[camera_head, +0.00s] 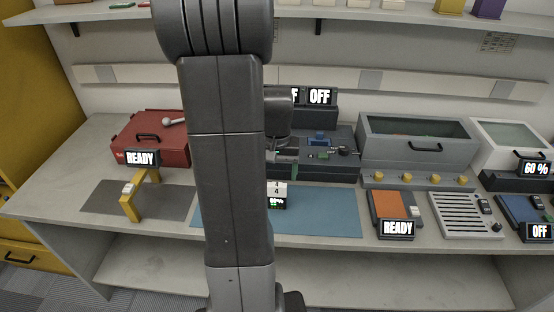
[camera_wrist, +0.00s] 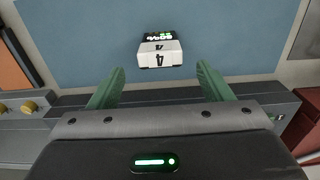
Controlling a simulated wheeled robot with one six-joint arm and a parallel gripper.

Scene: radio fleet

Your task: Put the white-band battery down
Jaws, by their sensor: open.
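The battery with a white band (camera_wrist: 160,54), marked 4, rests on the blue mat (camera_wrist: 90,30) in the wrist view. Its dark end carries a small lit readout. In the head view the battery (camera_head: 277,190) shows on the blue mat (camera_head: 330,212), just right of my arm. My gripper (camera_wrist: 160,82) is open, with its two green fingers apart and nothing between them. The battery lies just beyond the fingertips, between their lines, with no contact visible. In the head view my arm hides part of the mat and much of the gripper.
A dark bench unit (camera_head: 335,165) with an OFF sign stands behind the mat. A red case (camera_head: 150,150) and a yellow stand (camera_head: 131,207) are at left. A grey bin (camera_head: 415,155) and an orange pad (camera_head: 388,204) are at right. The mat's right part is clear.

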